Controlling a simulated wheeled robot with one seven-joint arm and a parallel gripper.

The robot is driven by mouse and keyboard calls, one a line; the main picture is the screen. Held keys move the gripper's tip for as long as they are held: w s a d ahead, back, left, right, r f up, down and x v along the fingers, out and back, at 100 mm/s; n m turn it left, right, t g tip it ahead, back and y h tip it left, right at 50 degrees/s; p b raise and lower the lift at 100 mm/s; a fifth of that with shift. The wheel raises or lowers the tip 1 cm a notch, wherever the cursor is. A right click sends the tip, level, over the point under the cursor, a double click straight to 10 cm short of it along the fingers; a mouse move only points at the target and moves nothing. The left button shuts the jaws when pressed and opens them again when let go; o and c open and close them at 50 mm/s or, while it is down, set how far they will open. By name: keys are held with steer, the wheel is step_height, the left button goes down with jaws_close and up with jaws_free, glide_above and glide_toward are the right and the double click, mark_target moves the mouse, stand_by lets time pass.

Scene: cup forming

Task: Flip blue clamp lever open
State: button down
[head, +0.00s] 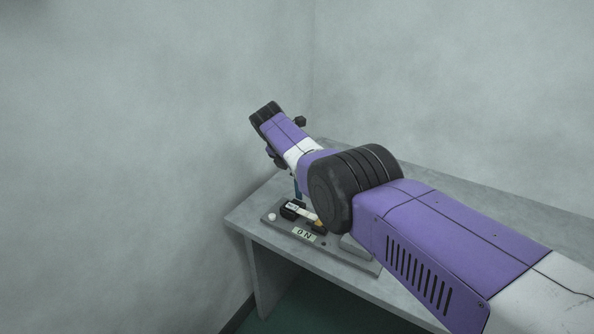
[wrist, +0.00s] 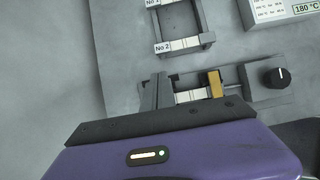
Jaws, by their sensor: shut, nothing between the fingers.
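No blue part shows in the wrist view. The fixture (head: 309,234) is a grey base with black blocks and a yellow-brown block, which also shows in the wrist view (wrist: 215,83). My gripper (wrist: 165,150) shows as a purple housing with a dark front edge, over the fixture's near side.
The grey bench (head: 248,218) stands in a corner between pale walls. In the wrist view, a grey frame labelled No 2 (wrist: 208,40) lies beyond the fixture. A black knob (wrist: 277,77) is at the right, below a box reading 180 °C (wrist: 283,9).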

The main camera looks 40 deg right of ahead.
steer(key=shift+r+p, duration=0.65)
steer(key=shift+r, duration=0.05)
